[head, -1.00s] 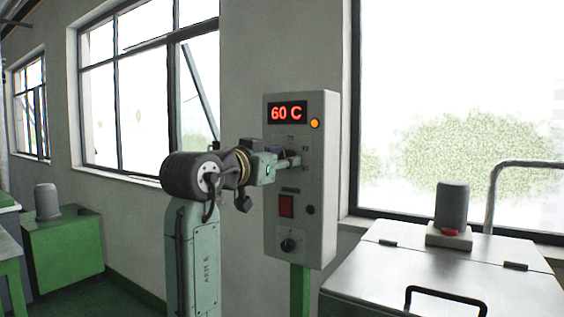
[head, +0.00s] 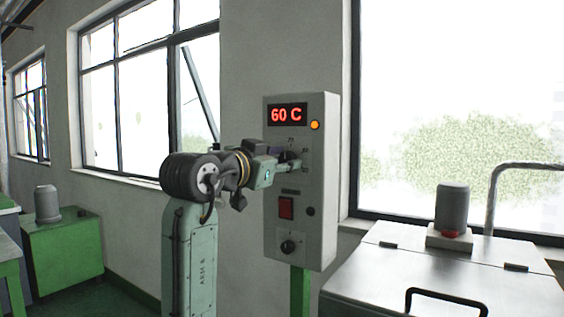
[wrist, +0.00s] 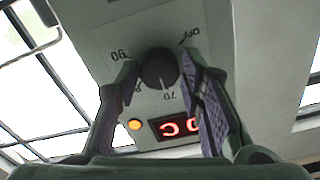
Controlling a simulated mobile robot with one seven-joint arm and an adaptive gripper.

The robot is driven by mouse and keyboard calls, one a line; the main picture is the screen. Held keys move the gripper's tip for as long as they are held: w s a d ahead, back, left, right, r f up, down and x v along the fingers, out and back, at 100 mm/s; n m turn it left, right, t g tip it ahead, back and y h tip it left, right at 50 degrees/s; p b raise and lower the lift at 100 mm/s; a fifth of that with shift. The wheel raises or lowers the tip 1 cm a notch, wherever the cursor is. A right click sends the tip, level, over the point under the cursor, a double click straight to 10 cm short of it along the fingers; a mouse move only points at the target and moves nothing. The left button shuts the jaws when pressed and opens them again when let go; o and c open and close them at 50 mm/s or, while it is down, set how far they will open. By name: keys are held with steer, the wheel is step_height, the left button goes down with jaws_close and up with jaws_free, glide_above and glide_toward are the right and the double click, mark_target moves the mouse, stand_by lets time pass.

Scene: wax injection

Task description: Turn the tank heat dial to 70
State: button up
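The tank heat dial (wrist: 160,68) is a round dark knob on the grey control box (head: 325,190). In the wrist view its white pointer mark faces the 70 label (wrist: 169,96). The 80, 90 and OFF labels also show around it. My gripper (wrist: 160,66) is open, with one finger on each side of the dial and small gaps visible between fingers and knob. In the head view my gripper (head: 289,163) is at the box front and largely hides the dial. The red display (head: 287,115) reads 60 C.
An orange lamp (head: 315,125) sits beside the display. Below the dial are a red switch (head: 286,207) and a lower black knob (head: 288,246). A metal tank lid (head: 450,265) stands to the right. Windows are behind.

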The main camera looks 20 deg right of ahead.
steer(key=shift+o, duration=1.4)
steer(key=shift+f, duration=0.1)
steer(key=v, duration=1.2)
